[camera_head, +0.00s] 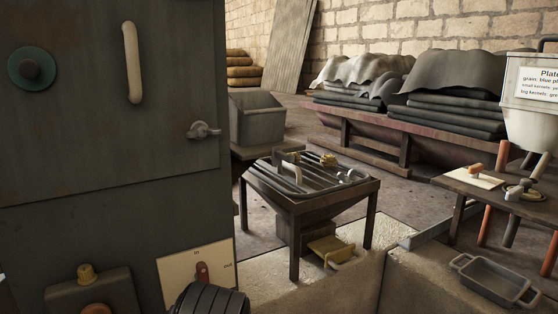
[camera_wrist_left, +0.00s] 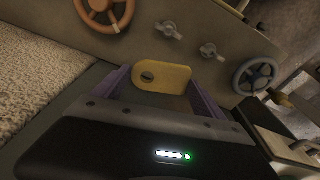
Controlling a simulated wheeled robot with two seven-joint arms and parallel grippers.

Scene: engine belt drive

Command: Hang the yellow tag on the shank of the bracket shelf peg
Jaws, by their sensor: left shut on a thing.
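In the left wrist view, my left gripper (camera_wrist_left: 160,88) is shut on the yellow tag (camera_wrist_left: 176,80). The tag is a flat plate with a rounded end and one round hole, and it sticks out past the purple fingers. It is held in front of a grey-brown panel, and I cannot tell the gap between them. I cannot make out the bracket shelf peg for certain in either view. The held tag and my left gripper cannot be made out in the head view. My right gripper is not in view.
The panel carries an orange handwheel (camera_wrist_left: 103,14), two small taps (camera_wrist_left: 168,31) and a blue-grey handwheel (camera_wrist_left: 254,76). In the head view, a tall grey cabinet (camera_head: 100,140) fills the left. A slatted table (camera_head: 310,205) stands mid-floor, and a small tray (camera_head: 492,285) sits lower right.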

